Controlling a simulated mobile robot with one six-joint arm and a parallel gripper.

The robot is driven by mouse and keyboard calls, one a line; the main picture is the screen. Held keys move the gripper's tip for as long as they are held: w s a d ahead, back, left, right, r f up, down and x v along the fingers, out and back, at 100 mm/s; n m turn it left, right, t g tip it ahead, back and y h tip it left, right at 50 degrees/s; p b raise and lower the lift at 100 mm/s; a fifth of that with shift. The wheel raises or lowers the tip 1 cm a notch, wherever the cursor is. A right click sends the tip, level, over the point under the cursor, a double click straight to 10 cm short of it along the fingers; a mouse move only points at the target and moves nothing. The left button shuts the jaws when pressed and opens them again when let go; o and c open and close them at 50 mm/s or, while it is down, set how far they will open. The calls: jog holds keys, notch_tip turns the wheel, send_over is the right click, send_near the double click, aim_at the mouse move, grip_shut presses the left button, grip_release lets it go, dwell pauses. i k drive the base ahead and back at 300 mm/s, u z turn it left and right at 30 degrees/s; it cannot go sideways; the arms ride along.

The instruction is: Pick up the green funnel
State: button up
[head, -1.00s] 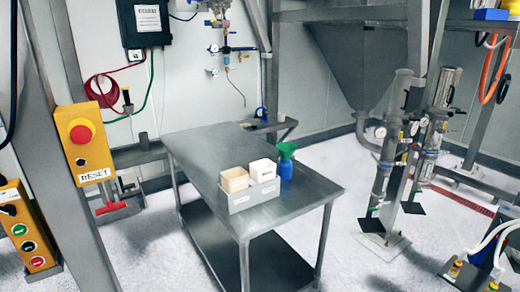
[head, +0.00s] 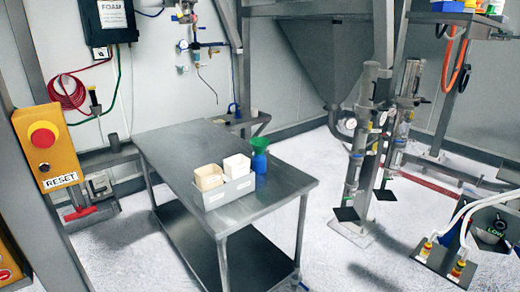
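The green funnel (head: 260,144) sits upright on top of a blue bottle (head: 260,163). The bottle stands on a grey metal table (head: 290,180), just behind and right of a grey bin (head: 229,192). The bin holds two pale box-like items (head: 208,177). The lower part of the bottle is partly hidden beside the bin. My gripper does not show in the head view.
A yellow post box with a red button (head: 43,136) stands at the left. A grey hopper (head: 312,70) hangs behind the table. Pipework (head: 362,150) stands to the right. Open floor (head: 350,270) lies in front and right of the table.

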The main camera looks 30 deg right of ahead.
aim_at(259, 150)
jog(key=u, duration=0.25)
jog(key=k, duration=0.2)
jog(key=u, duration=2.95)
jog(key=k, duration=1.55)
